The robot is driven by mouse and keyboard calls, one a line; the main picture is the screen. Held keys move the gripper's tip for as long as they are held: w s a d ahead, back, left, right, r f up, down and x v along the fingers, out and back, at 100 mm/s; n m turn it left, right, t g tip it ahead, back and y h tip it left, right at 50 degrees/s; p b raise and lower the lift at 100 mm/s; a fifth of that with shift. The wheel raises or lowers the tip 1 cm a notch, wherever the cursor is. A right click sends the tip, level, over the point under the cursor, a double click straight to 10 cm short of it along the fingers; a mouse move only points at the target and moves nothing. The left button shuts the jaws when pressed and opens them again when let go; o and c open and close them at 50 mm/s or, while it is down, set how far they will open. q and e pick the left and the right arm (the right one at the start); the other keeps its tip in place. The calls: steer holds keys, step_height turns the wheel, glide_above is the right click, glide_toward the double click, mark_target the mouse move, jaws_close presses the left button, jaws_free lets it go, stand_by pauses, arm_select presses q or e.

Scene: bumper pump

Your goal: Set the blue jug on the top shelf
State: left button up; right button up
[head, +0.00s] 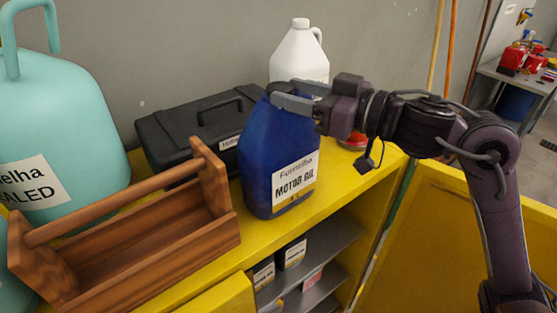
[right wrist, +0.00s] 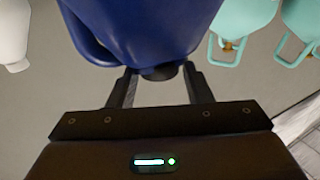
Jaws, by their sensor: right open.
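The blue jug (head: 272,160), labelled motor oil, stands upright on the yellow cabinet's top (head: 345,190). My right gripper (head: 283,94) reaches in from the right at the jug's top. In the right wrist view, the blue jug (right wrist: 145,25) fills the upper middle, and the open fingers of the right gripper (right wrist: 158,82) lie on either side of its dark cap (right wrist: 160,72). I cannot tell whether the fingers touch it. Below the top, the open cabinet has grey shelves (head: 330,243) with small dark containers (head: 292,253). My left gripper is out of view.
A wooden tool carrier (head: 150,240) and black toolbox (head: 190,125) stand left of the jug. A large teal jug (head: 60,120) is at far left. A white jug (head: 300,55) stands behind. A yellow door (head: 430,245) hangs open at right.

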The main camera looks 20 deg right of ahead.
mark_target(269, 84)
steer(key=x, duration=0.2)
steer(key=p+x, duration=0.1)
steer(key=shift+w+a+r+p, duration=0.2)
steer(key=shift+w+a+p, duration=0.1)
steer(key=shift+w+a+f, duration=0.25)
steer(key=shift+w+a, duration=0.2)
steer(key=shift+d, duration=0.1)
jaws_close()
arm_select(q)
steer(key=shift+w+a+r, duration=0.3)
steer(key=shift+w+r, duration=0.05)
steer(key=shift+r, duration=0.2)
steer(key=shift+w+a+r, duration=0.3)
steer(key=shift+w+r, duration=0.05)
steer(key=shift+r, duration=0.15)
arm_select(e)
steer(key=shift+r, duration=0.25)
